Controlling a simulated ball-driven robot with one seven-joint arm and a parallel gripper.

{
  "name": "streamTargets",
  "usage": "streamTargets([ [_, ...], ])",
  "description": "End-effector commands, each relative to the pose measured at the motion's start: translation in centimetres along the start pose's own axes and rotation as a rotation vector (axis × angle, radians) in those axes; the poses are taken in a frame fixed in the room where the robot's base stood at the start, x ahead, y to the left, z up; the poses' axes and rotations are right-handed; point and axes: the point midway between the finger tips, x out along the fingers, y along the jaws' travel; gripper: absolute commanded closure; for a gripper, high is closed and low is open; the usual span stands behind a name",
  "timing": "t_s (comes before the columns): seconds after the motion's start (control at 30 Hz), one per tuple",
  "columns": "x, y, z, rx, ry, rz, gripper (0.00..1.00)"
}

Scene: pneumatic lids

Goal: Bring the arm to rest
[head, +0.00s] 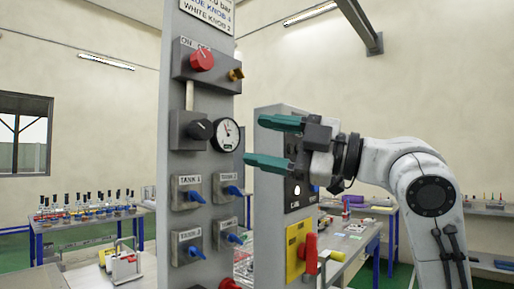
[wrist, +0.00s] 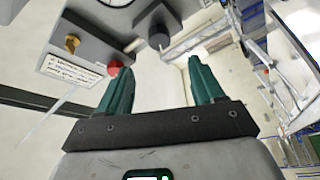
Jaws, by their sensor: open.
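My gripper (head: 268,142) has two green fingers, spread apart and empty. In the head view it points left, toward the grey control panel (head: 176,75). The fingertips are close to the panel's right edge, near the pressure gauge (head: 226,134); whether they touch it I cannot tell. In the wrist view the two fingers of my gripper (wrist: 152,80) stand apart with nothing between them. A black knob (wrist: 158,38) on the panel shows ahead of the fingers. My white arm (head: 400,160) reaches in from the right, bent at the elbow.
The panel carries a red knob (head: 202,60), a black knob (head: 199,130) and several blue valve handles. A second grey post (head: 267,205) with a yellow switch plate (head: 297,250) and red handle (head: 311,254) stands below my gripper. Tables with bottles (head: 88,205) stand at left.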

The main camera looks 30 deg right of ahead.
Motion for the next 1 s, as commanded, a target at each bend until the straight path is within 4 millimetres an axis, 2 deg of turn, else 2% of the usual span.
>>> streamTargets([
  [0.27,0.0,-0.2,0.3,0.009,-0.004,0.001,0.33],
  [0.37,0.1,-1.3,1.9,0.061,-0.025,0.005,0.33],
  [0.47,0.1,-3.7,4.9,0.169,-0.073,0.013,0.33],
  [0.57,0.0,-7.7,8.9,0.313,-0.149,0.017,0.33],
  [0.7,-0.6,-14.6,14.0,0.519,-0.28,0.005,0.33],
  [0.77,-1.2,-18.0,15.9,0.605,-0.343,-0.005,0.33],
  [0.87,-2.4,-24.1,18.6,0.744,-0.457,-0.029,0.33],
  [0.9,-3.0,-26.7,19.4,0.797,-0.507,-0.042,0.33],
  [0.97,-4.1,-30.6,20.5,0.873,-0.584,-0.062,0.33],
  [1.0,-5.0,-33.1,21.1,0.921,-0.637,-0.075,0.33],
])
